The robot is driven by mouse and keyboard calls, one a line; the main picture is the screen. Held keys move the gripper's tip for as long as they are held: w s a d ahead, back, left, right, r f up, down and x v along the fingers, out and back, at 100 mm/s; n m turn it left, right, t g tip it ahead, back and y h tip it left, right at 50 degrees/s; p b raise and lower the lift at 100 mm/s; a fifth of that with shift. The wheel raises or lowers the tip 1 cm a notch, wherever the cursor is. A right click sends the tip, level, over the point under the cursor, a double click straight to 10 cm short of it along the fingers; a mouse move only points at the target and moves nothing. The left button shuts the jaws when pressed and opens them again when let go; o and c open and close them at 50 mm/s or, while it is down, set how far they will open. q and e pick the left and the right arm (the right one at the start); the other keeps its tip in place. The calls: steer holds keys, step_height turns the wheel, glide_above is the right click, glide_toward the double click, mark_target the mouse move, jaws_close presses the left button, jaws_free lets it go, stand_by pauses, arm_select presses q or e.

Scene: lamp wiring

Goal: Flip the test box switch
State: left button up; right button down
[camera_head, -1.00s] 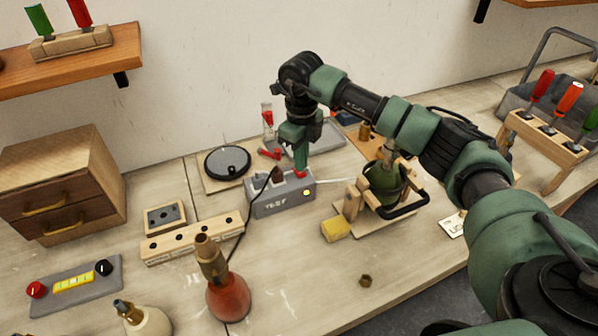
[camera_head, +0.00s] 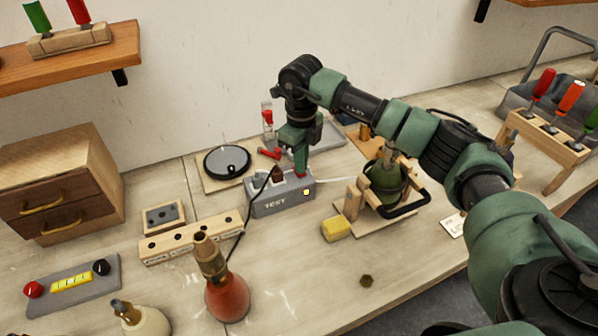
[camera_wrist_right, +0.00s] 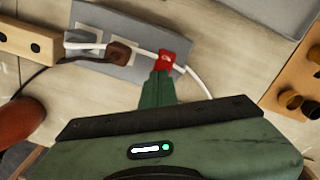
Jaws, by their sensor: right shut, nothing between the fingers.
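The grey test box (camera_head: 268,207), marked TEST, stands on the bench at the middle, with a small yellow light on its front. A dark plug with a black cord sits on its left part. My right gripper (camera_head: 301,172) points down at the right end of the box top, fingers shut and empty. In the right wrist view the red switch (camera_wrist_right: 166,61) shows just beyond the closed fingertips (camera_wrist_right: 160,76). The tips are at or touching the switch; contact is unclear. In the head view the fingers mostly hide the switch. My left gripper is not in view.
A green lamp body (camera_head: 383,187) sits in a wooden cradle right of the box. A yellow block (camera_head: 336,228) lies in front. A wooden strip with holes (camera_head: 190,240) and a red-brown lamp body (camera_head: 227,298) are at left.

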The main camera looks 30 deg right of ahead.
steer(key=shift+s+f+b, duration=0.1)
steer(key=shift+f+b, duration=0.2)
steer(key=shift+f, duration=0.15)
steer(key=shift+r+p, duration=0.6)
steer(key=shift+r, duration=0.2)
steer(key=shift+r+p, duration=1.55)
steer(key=shift+r, duration=1.15)
